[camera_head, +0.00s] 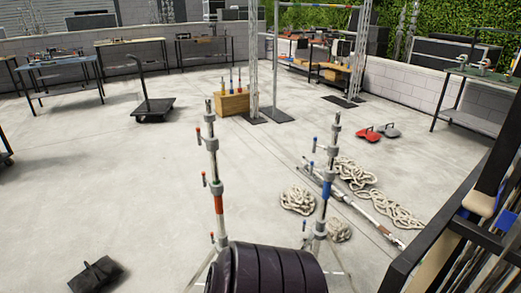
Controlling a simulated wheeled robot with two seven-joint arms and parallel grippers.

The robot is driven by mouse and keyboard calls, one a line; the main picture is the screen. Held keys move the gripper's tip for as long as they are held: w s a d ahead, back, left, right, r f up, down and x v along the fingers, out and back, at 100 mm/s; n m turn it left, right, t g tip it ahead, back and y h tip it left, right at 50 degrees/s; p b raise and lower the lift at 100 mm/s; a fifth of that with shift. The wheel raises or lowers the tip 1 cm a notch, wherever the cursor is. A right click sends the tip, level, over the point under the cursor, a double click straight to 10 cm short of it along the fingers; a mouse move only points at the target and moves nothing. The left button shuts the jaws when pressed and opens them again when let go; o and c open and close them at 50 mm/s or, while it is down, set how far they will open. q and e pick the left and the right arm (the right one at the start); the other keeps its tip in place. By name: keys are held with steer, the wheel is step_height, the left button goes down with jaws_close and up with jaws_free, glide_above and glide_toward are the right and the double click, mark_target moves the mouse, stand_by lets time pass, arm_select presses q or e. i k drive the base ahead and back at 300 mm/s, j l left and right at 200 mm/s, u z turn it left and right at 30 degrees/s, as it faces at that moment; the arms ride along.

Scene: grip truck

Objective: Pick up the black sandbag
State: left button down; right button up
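A black sandbag (96,273) with a raised strap-like handle lies flat on the concrete floor at the lower left of the head view. Its near edge is close to the bottom of the picture. Neither my left nor my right gripper shows in this view, so I cannot see whether they are open or shut.
Two stands (216,175) (327,185) rise at the centre. Coiled ropes (298,200) and a long pole (365,208) lie right of centre. Red (367,134) and grey (390,131) bags lie farther back. A flat cart (153,107) stands at the back left. Floor around the black sandbag is clear.

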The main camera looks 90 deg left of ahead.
mark_target(102, 271)
steer(key=u, duration=7.05)
steer(key=l+z, duration=0.2)
steer(key=k, duration=0.05)
